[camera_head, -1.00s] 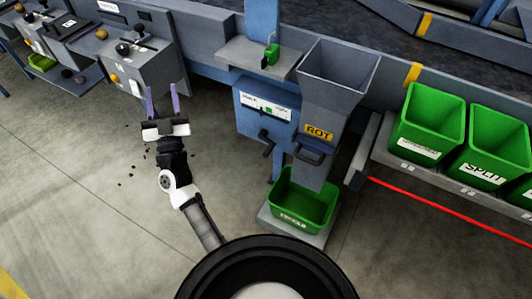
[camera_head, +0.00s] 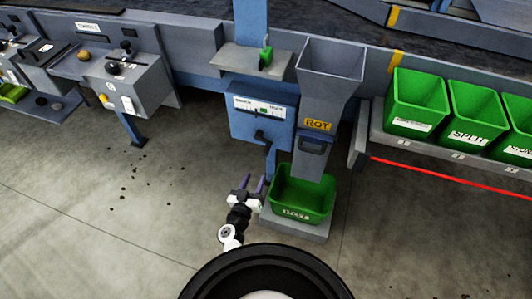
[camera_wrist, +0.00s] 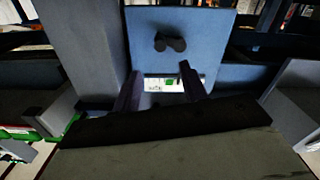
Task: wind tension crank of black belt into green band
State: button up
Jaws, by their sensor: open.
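The blue tension box (camera_head: 258,122) hangs on the machine side, left of the ROT chute. Its white gauge strip (camera_head: 248,103) has a green band; the pointer is too small to read. The dark crank (camera_head: 262,137) sticks out of the box front below the gauge. My gripper (camera_head: 254,182) is open and empty, low in front of the box and apart from the crank. In the wrist view the box appears inverted, with the crank (camera_wrist: 170,43) above the gauge (camera_wrist: 165,85), and my open fingers (camera_wrist: 160,72) stand either side of the gauge.
A green bin (camera_head: 302,196) on a low plate stands close right of my gripper, under the ROT chute (camera_head: 322,125). A grey control box (camera_head: 128,85) is at left. Green bins (camera_head: 415,105) line the right shelf. Floor at left is clear except for dark crumbs.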

aim_at(264, 157)
jog(key=b+x, duration=0.7)
jog(key=x, duration=0.6)
jog(key=shift+f, duration=0.15)
jog(key=shift+w+d, duration=0.1)
jog(key=shift+w, duration=0.2)
grip_shut()
